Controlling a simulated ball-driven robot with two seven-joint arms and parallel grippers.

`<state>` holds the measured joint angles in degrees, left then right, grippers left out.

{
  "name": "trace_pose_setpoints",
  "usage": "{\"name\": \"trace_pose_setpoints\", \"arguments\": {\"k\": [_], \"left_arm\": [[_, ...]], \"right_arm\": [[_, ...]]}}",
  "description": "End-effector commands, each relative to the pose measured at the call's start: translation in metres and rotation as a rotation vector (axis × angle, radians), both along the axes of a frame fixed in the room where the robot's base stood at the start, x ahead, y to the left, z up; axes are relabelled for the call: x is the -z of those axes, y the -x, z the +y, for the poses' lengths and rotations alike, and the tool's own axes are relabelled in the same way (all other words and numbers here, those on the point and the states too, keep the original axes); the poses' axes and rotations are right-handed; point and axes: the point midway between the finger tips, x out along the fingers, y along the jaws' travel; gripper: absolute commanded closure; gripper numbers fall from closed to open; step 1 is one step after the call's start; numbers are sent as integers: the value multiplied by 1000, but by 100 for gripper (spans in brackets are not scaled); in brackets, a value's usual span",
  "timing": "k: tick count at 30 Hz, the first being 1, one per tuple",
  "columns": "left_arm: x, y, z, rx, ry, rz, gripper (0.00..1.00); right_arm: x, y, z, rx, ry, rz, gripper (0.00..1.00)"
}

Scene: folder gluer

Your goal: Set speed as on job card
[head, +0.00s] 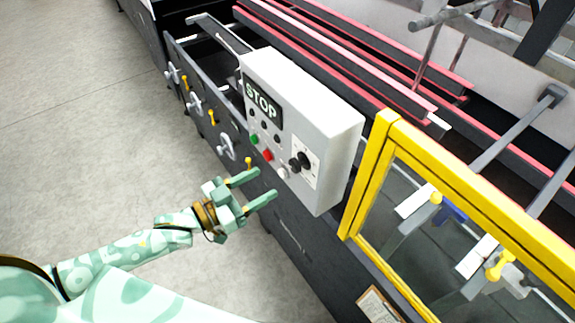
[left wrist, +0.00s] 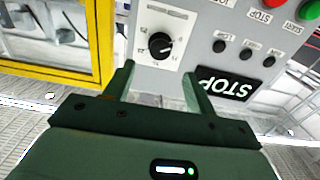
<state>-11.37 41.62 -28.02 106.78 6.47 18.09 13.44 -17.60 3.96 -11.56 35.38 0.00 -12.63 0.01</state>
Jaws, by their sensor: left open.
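The grey control box (head: 318,112) is mounted on the side of the machine, with a black STOP display and several buttons. The black speed knob (head: 302,161) sits on a white dial plate at the panel's lower right. In the left wrist view the knob (left wrist: 160,45) and its dial marks are upside down, too small to read surely. My left gripper (head: 258,186) is open and empty, in front of the panel and left of the knob. In the left wrist view its fingertips (left wrist: 158,72) appear on either side below the knob, apart from it. A clipboard (head: 378,303) shows partly at the bottom; its writing is unreadable.
A yellow-framed clear guard (head: 385,122) stands right of the box. A green button (head: 254,139) and a red button (head: 267,155) sit close to the knob. Handwheels (head: 226,146) line the machine's side. The floor (head: 80,110) at left is clear.

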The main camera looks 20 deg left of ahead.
Motion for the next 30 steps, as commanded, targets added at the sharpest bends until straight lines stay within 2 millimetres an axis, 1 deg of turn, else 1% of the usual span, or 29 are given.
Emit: {"name": "trace_pose_setpoints", "arguments": {"k": [1,3,9,15,23,24,25,28,29,30], "left_arm": [[-3,-12,-8,0,2,-6,44],[-3,-25,-19,-1,0,-5,44],[-1,-55,-42,-1,-1,-2,44],[-1,-67,-52,-1,-3,-1,44],[0,-68,-53,0,-3,0,44],[0,-68,-53,-1,-3,0,50],[0,-68,-53,-1,-3,0,58],[0,-68,-53,-1,-3,0,86],[0,-68,-53,-1,-3,0,88],[0,-68,-53,-1,-3,0,88]], "right_arm": [[-2,0,1,0,-1,-1,100],[-3,-1,0,-1,0,-2,100],[-5,-6,-6,-2,7,-9,100],[-5,-7,-8,-2,11,-10,100],[-5,-7,-9,-1,12,-11,100],[-6,-7,-9,-1,12,-11,100],[-6,-7,-9,-1,12,-11,100],[-6,-7,-9,-1,12,-11,100],[-6,-7,-10,-1,12,-11,100],[-6,-7,-9,-1,12,-11,100]]}}
